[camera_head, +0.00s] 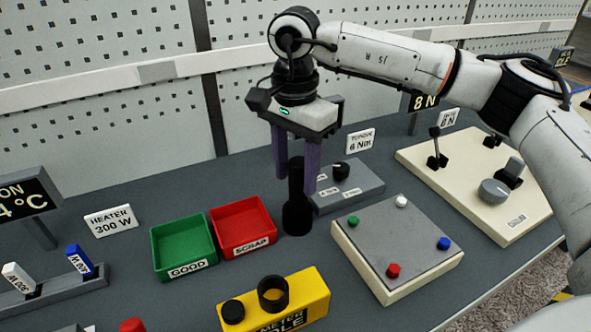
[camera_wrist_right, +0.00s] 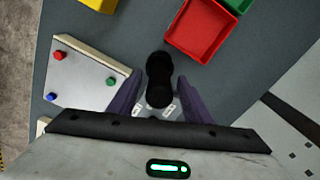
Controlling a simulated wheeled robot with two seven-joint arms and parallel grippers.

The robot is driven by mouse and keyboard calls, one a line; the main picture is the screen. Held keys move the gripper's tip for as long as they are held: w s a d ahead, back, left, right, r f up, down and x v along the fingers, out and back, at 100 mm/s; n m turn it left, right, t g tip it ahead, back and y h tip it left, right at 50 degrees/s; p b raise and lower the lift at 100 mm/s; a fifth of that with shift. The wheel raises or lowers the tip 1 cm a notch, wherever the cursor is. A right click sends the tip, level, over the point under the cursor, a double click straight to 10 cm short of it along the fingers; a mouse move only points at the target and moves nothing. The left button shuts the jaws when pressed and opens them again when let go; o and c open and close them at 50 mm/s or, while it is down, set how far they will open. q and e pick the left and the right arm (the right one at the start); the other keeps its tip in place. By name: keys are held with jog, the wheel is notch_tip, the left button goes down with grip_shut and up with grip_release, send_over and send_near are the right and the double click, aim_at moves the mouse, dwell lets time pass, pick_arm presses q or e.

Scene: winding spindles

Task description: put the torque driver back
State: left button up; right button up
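The torque driver looks to be the black upright cylinder (camera_head: 296,185); it also shows in the right wrist view (camera_wrist_right: 159,92). Its lower end is at a wider black round base (camera_head: 297,219) on the bench, and I cannot tell if that is part of it or a holder. My right gripper (camera_head: 298,190) points down from above, with its purple fingers on either side of the cylinder. The right wrist view shows gaps between the fingers and the cylinder, so the gripper is open around it. My left gripper is not in view.
Left of the cylinder are a red SCRAP tray (camera_head: 268,247) and a green GOOD tray (camera_head: 155,260). A yellow meter box (camera_head: 312,293) is in front. A grey knob box (camera_head: 360,190) is close behind right, and a button panel (camera_head: 390,235) stands right.

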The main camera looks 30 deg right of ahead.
notch_tip(320, 180, up, 12)
jog(key=shift+r, duration=0.2)
dwell(0.5)
dwell(0.4)
